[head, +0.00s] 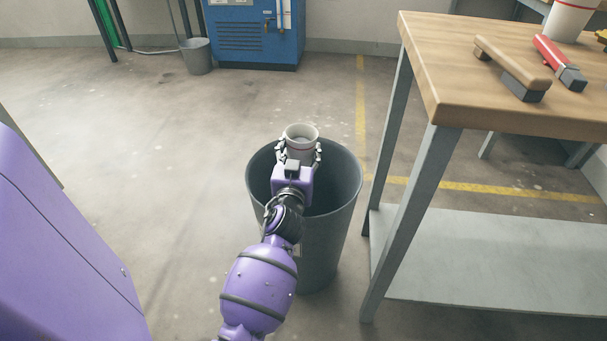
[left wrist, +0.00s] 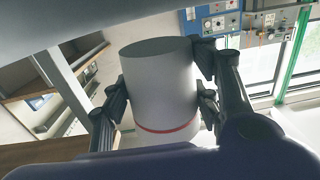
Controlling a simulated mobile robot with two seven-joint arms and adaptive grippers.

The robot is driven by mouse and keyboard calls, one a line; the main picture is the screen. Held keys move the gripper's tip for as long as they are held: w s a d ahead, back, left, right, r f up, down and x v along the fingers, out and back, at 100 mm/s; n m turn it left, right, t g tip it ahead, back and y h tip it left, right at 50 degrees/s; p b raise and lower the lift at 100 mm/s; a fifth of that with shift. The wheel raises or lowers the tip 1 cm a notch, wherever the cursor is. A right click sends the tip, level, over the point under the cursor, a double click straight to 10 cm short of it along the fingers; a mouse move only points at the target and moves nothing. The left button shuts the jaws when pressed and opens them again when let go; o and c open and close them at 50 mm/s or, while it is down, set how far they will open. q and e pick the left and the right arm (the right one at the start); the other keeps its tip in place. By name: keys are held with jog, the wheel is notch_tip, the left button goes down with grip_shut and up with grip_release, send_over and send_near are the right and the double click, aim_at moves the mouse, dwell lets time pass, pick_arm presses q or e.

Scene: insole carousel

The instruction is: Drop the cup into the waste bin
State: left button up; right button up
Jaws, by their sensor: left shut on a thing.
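The white cup (head: 301,137) is held by my left gripper (head: 298,150), whose fingers close around its sides. The cup also shows in the left wrist view (left wrist: 160,85), with a red stripe near one end and the gripper fingers on both sides. The grey waste bin (head: 327,240) stands on the floor, open at the top. In the head view, the cup and gripper overlap the far part of the bin's opening. The exact height of the cup over the rim is hard to tell. My right gripper is not in view.
A wooden-topped workbench (head: 480,100) with a grey lower shelf (head: 480,255) stands close to the right of the bin. A brush (head: 512,66) and a red-handled tool (head: 560,63) lie on it. A blue machine (head: 252,35) and a bucket (head: 197,56) are at the back.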

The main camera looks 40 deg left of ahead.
pick_arm(q)
jog(key=o, duration=1)
jog(key=shift+r, duration=0.15)
notch_tip(320, 180, up, 10)
jog(key=shift+f, duration=0.1)
dwell(0.3)
